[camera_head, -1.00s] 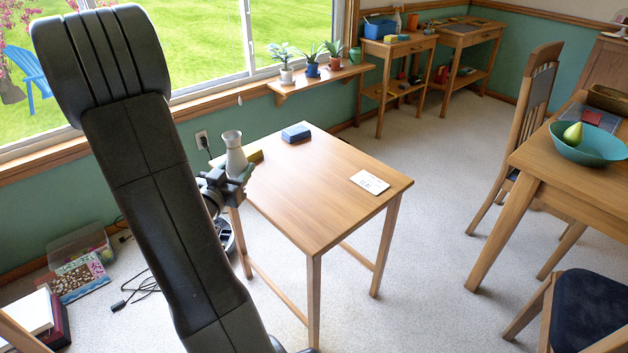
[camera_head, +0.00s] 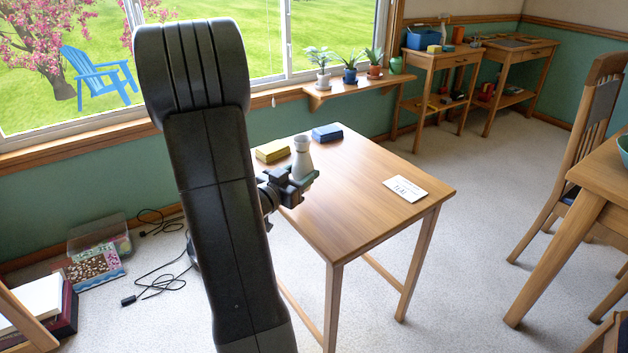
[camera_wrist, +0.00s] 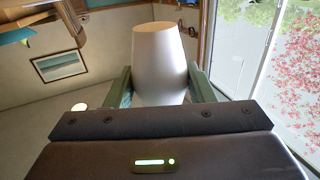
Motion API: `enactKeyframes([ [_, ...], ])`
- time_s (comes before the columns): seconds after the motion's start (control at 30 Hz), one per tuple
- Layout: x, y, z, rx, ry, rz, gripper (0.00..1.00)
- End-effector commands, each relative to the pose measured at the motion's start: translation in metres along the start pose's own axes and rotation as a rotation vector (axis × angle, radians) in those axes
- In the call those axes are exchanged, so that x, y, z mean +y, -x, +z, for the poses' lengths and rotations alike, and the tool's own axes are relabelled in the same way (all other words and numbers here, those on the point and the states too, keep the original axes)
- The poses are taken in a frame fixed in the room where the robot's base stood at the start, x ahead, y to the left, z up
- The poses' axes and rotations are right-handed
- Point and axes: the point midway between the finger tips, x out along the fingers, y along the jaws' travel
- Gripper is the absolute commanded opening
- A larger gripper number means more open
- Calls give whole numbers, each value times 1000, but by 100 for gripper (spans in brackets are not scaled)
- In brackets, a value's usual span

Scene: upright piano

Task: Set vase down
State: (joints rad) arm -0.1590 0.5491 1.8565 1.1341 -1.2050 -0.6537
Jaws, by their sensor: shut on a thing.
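My gripper hides the lower part of the vase in the head view.
A yellow box (camera_head: 272,152) and a blue box (camera_head: 327,133) lie at the table's far side. A white card (camera_head: 405,189) lies on the right. The table's middle and front are clear. Potted plants stand on the window shelf (camera_head: 345,88). A chair (camera_head: 590,150) is at right.

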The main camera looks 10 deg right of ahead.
Motion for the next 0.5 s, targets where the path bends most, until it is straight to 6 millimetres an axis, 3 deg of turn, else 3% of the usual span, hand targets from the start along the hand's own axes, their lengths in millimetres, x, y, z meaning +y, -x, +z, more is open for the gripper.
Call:
enactKeyframes([
  [0.27,0,-20,11,1,1,1,18],
  [0.5,1,-50,34,0,1,1,18],
])
